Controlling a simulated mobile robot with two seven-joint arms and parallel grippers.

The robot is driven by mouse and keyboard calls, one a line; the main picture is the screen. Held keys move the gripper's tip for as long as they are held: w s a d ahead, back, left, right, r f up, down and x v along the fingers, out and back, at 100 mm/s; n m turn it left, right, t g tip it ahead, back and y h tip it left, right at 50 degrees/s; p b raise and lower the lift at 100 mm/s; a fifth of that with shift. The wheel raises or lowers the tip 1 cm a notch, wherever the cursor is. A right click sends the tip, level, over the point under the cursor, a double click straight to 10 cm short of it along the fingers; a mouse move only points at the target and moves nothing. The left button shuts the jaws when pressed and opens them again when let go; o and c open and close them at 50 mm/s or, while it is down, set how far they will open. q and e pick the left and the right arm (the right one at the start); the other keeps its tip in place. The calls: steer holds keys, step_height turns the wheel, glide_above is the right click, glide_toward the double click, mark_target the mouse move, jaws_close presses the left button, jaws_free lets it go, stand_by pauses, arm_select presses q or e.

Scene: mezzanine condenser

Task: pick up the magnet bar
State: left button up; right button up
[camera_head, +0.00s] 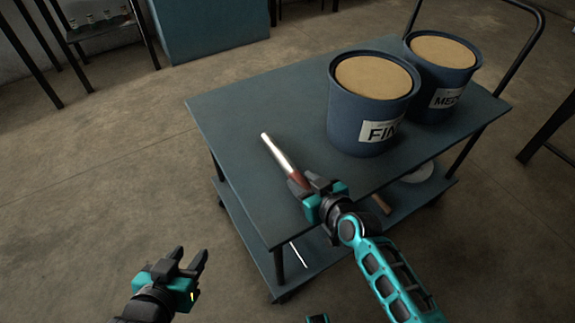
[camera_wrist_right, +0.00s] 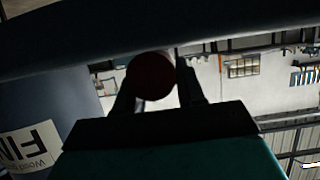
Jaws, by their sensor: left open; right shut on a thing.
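The magnet bar (camera_head: 278,154) is a metallic rod with a reddish-brown handle end, seen in the head view over the near left part of the cart top. My right gripper (camera_head: 318,188) is shut on its reddish end. In the right wrist view the round dark red end of the bar (camera_wrist_right: 152,76) sits between the two fingers (camera_wrist_right: 158,95). I cannot tell whether the bar's far end touches the cart top. My left gripper (camera_head: 188,262) is open and empty, left of the cart and over the floor.
The blue cart (camera_head: 232,122) carries two blue tubs with tan contents, one labelled FIN (camera_head: 358,132) and one labelled MED (camera_head: 440,92). Its lower shelf (camera_head: 322,252) holds a pale round thing and a brown stick. A push handle (camera_head: 536,40) rises at the right. The cart top's left part is clear.

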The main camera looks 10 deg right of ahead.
jaws_close()
steer(key=shift+r, duration=0.1)
